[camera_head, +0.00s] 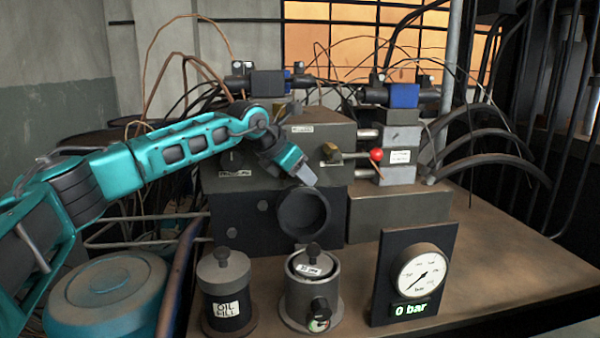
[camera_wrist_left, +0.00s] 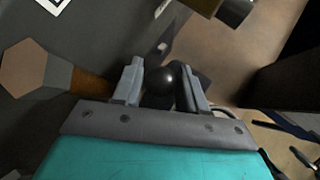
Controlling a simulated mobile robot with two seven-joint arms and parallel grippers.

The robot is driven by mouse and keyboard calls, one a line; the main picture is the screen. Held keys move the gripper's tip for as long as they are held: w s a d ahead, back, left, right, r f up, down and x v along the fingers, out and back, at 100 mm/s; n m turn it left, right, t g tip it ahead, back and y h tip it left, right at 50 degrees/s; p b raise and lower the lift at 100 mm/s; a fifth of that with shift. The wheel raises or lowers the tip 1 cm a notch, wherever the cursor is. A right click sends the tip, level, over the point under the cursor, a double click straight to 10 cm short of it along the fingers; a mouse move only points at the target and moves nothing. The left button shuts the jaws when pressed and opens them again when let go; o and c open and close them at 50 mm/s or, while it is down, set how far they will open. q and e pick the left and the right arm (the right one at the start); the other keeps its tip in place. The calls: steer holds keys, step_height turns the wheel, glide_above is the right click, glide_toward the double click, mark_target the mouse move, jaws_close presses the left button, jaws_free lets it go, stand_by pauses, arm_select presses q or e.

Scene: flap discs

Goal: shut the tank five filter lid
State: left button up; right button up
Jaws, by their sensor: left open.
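The likeliest filter is a grey canister (camera_head: 313,295) at the front middle of the bench; its label is too small to read. A dark lid with a black knob (camera_head: 313,250) sits at its top; I cannot tell whether it is fully seated. My left gripper (camera_head: 305,176) is open, above and behind the canister, in front of the dark block and just over a round black ring (camera_head: 304,213). In the left wrist view a round black knob (camera_wrist_left: 160,81) shows between the open fingers (camera_wrist_left: 160,90); I cannot tell whether they touch it. My right gripper is not in view.
An "OIL FILL" canister (camera_head: 225,290) stands to the left and a gauge panel reading 0 bar (camera_head: 414,275) to the right. A red-knobbed lever (camera_head: 376,155) juts out behind. A teal drum (camera_head: 105,300) is at lower left. The bench's right side is clear.

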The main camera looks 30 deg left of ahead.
arm_select(q)
jaws_close()
stand_by(0.5)
